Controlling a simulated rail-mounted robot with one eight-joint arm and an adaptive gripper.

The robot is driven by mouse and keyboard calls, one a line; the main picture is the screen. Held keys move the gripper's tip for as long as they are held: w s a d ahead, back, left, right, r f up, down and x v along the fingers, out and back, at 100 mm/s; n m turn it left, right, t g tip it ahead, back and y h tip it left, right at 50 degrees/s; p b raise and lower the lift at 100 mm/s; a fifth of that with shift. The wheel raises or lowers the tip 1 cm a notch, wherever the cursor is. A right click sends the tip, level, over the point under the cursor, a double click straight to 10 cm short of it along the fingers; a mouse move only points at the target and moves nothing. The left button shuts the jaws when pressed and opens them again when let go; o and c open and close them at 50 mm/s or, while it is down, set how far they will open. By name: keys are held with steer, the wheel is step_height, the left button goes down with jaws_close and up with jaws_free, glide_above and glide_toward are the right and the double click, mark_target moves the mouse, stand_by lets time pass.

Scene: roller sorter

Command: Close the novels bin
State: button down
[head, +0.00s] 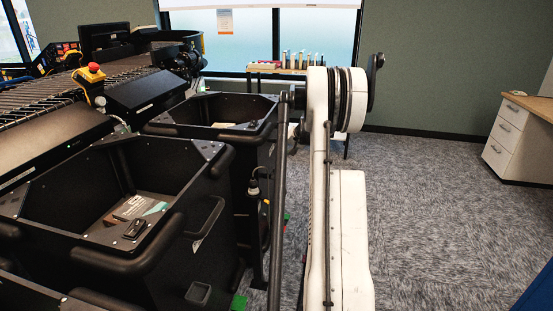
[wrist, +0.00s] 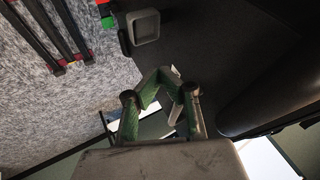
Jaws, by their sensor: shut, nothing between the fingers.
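Several black bins stand in a row beside the roller sorter in the head view. The near bin (head: 65,237) is open on top, with flat books or papers (head: 130,212) inside. A second open bin (head: 216,134) stands behind it, also holding something flat. No readable label shows which is the novels bin. My gripper (wrist: 169,78) has green fingers in the wrist view; it is shut and empty. It is in front of a dark bin panel (wrist: 210,40) that bears a grey square cup-like fitting (wrist: 144,25). I cannot tell whether it touches the panel. The gripper is hidden in the head view.
The roller sorter (head: 35,118) with a red stop button (head: 94,68) runs along the left. A shelf with bottles (head: 295,62) stands by the window. A wooden desk with drawers (head: 510,140) is at right. The carpet (head: 440,210) between is clear.

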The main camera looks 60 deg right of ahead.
steer(key=b+x, duration=0.2)
steer(key=x, duration=0.8)
steer(key=shift+w+a, duration=0.1)
steer(key=shift+w+a+r+b, duration=0.1)
steer(key=shift+w+a+b, duration=0.15)
steer(key=shift+w, duration=0.3)
steer(key=shift+w+a+r+b, duration=0.15)
steer(key=shift+w+a, duration=0.15)
steer(key=shift+w, duration=0.25)
steer(key=shift+w+a, duration=0.2)
steer(key=shift+w, duration=0.4)
steer(key=shift+w, duration=0.1)
